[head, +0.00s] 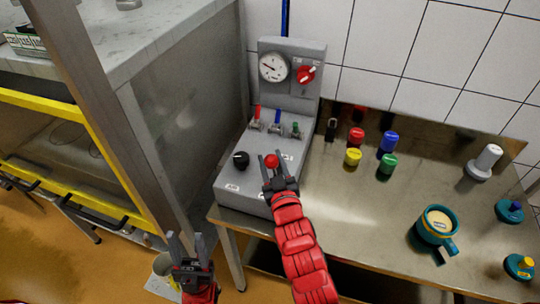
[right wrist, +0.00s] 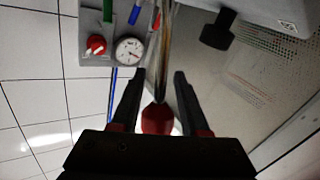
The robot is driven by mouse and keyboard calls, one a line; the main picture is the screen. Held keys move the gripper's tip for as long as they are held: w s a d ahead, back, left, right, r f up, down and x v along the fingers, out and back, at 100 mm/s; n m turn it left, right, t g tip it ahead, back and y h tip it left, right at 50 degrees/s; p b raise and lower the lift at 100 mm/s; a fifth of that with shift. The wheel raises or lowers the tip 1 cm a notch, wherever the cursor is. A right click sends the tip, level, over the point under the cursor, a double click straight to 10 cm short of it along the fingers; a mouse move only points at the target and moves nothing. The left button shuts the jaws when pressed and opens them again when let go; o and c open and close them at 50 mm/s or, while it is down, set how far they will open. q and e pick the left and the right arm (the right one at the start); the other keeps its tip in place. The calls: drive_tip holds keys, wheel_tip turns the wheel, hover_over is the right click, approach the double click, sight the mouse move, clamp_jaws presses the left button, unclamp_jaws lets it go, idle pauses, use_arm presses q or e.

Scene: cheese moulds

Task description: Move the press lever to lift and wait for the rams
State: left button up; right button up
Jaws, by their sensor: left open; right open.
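The grey control console (head: 250,183) stands at the left end of the metal table. A lever with a red ball knob (head: 271,160) rises from its lower face, with a black knob (head: 240,161) to its left. My right gripper (head: 272,164) is open with its fingers on either side of the red knob. In the right wrist view the red knob (right wrist: 157,118) on its metal rod sits between the open fingers; contact cannot be told. No rams can be made out.
The console also carries a gauge (head: 273,67), a red rotary switch (head: 306,74) and small red, blue and green valves. A steel post (head: 110,120) stands left.

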drive_tip(key=shift+x, duration=0.75)
clamp_jaws()
drive_tip(key=shift+r, duration=0.1)
idle(0.8)
